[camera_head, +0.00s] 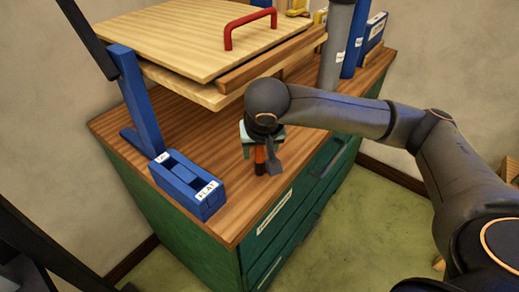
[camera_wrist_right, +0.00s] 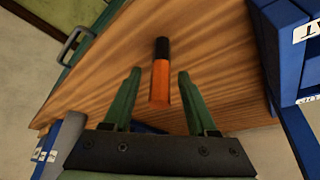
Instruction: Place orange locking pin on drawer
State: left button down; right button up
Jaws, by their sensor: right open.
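The orange locking pin (camera_head: 260,155), with a black end, shows just below my right gripper in the head view, above the wooden cabinet top near its front edge. It appears upright, black end down. In the right wrist view the orange pin (camera_wrist_right: 160,82) sits between the two green fingers, with a gap on each side. My right gripper (camera_wrist_right: 160,74) is open around it and not closed on it. In the head view the right gripper (camera_head: 262,147) is partly hidden by its wrist. Green drawers (camera_head: 290,212) are shut in the cabinet front. My left gripper is not in view.
A blue holder marked FLAT (camera_head: 188,184) stands left of the pin. A wooden panel with a red handle (camera_head: 250,28) is raised behind. A grey cylinder (camera_head: 335,45) and blue binders stand at the back right. Bare wood lies around the pin.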

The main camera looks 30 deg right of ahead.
jog(key=v, duration=1.2)
